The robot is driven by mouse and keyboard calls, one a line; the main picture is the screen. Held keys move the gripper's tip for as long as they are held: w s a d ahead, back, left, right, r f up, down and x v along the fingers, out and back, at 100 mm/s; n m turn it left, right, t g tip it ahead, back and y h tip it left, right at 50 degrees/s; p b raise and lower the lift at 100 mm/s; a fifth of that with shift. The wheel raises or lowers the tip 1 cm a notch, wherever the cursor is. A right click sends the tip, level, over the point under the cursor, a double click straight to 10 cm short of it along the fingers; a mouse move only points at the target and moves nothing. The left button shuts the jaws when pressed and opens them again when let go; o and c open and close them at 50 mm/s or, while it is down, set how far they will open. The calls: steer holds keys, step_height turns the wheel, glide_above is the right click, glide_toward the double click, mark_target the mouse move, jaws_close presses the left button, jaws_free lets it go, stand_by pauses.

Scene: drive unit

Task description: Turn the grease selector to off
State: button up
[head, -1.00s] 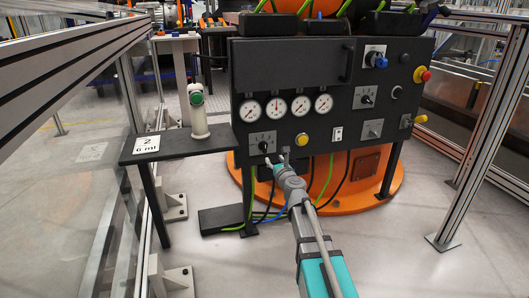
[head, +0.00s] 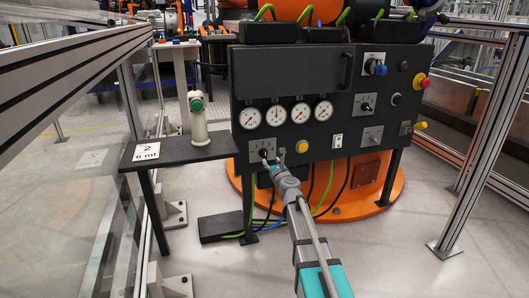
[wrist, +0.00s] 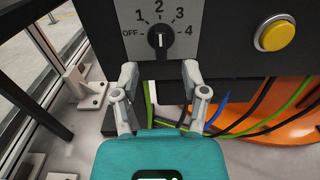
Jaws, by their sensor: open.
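The grease selector (wrist: 160,40) is a black rotary knob with a white mark on a grey plate. The plate reads OFF, 1, 2, 3 and 4 from left to right. The mark looks upright, in line with the 2. In the head view the selector (head: 264,153) sits at the lower left of the black panel, partly covered by my gripper (head: 273,157). In the wrist view my gripper (wrist: 160,72) is open and empty. Its two fingertips are apart, just below the knob in the picture, one to each side. I cannot tell whether they touch the plate.
A yellow button (wrist: 274,37) is right of the selector. Gauges (head: 288,112) are above it. A dark shelf (head: 190,150) with a white-and-green device (head: 197,115) juts out at left. Cables (wrist: 265,115) hang below the panel.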

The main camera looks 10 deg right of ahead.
mark_target(265, 151)
steer(key=w, duration=0.6)
steer(key=w+a, duration=0.1)
steer(key=w, duration=0.2)
steer(key=shift+w, duration=0.2)
steer(key=shift+s+r, duration=0.1)
steer(key=shift+r, duration=0.05)
jaws_close()
